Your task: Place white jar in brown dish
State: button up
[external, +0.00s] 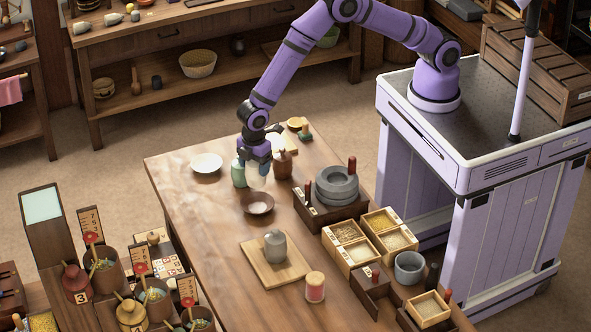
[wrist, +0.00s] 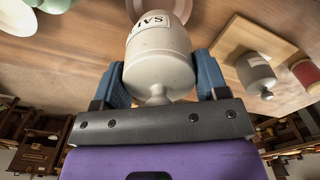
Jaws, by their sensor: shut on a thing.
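My gripper (external: 256,155) is shut on the white jar (external: 257,175), holding it above the table behind the brown dish (external: 257,205). In the wrist view the white jar (wrist: 158,62) sits between the two blue fingers, its knobbed lid towards the camera and a lettered label on its side. The brown dish is shallow, round and appears empty in the external view. In the wrist view a rim, apparently the dish's, shows beyond the jar and is mostly hidden by it.
A green jar (external: 238,174) stands close left of the held jar, and a brown jar (external: 283,165) close right. A white dish (external: 206,163) lies further left. A grey jar (external: 275,245) stands on a wooden board (external: 256,268) in front. A stone quern (external: 337,185) is at right.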

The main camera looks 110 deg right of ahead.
jog(key=shift+f, duration=4.75)
jog(key=shift+f, duration=0.2)
jog(key=o, duration=1.1)
jog(key=shift+o, duration=0.2)
jog(key=shift+r, duration=0.1)
